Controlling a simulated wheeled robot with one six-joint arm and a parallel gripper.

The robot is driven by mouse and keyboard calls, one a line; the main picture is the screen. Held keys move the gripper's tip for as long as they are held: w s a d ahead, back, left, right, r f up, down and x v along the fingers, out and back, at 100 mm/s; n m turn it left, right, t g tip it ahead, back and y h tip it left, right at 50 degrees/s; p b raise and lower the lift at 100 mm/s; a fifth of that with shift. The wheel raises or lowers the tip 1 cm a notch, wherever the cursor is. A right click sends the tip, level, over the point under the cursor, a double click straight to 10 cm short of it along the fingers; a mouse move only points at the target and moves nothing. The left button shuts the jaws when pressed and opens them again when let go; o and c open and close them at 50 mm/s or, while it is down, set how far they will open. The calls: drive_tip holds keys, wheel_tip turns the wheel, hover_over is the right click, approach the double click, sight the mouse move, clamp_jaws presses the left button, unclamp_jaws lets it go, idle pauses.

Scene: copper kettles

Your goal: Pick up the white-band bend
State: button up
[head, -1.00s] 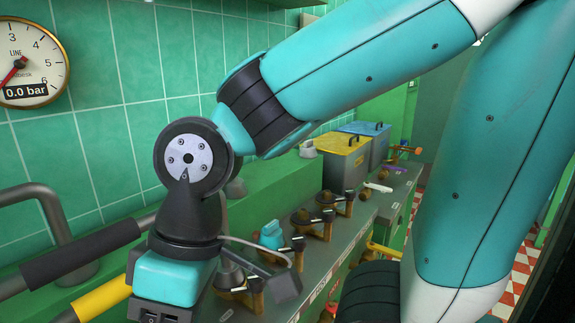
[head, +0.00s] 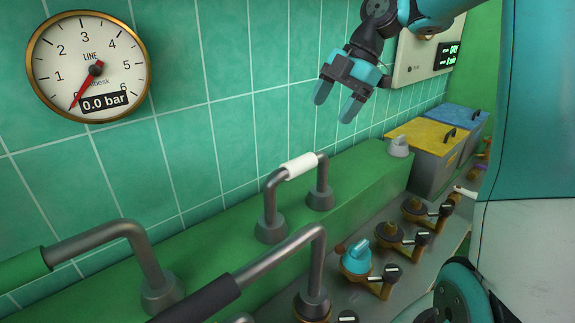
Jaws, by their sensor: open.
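The white-band bend (head: 302,166) is a grey U-shaped pipe with a white sleeve around its top bar. It stands upright on the green ledge, with its two legs in round grey sockets (head: 271,229). My gripper (head: 337,105) is raised above the bend and to its right in the head view, in front of the tiled wall. Its two fingers point down and are apart, with nothing between them. It does not touch the bend.
A green-band bend (head: 90,240) and a black-band bend (head: 280,255) stand nearer. A teal-handled valve (head: 356,257) and other valves (head: 389,232) line the counter. A yellow-lidded bin (head: 425,150) and a blue-lidded bin (head: 462,122) stand beyond. A pressure gauge (head: 88,67) hangs on the wall.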

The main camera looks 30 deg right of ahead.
sight(302, 159)
drive_tip(key=shift+n, duration=0.3)
drive_tip(key=x, duration=0.3)
drive_tip(key=d+x, duration=0.1)
drive_tip(key=x, duration=0.3)
drive_tip(key=w+x, duration=0.1)
drive_tip(key=x, duration=0.3)
drive_tip(key=shift+d+f, duration=0.15)
drive_tip(key=shift+f, duration=0.1)
drive_tip(key=shift+w+p+x, duration=0.25)
drive_tip(key=shift+p+x, duration=0.45)
drive_tip(key=shift+x, duration=0.65)
drive_tip(key=shift+w+p+x, duration=0.2)
drive_tip(key=shift+p+x, duration=0.45)
drive_tip(key=shift+x, duration=0.65)
drive_tip(key=shift+d, duration=0.2)
drive_tip(key=c, duration=1.2)
drive_tip(key=shift+o, duration=0.2)
drive_tip(key=shift+r, duration=0.1)
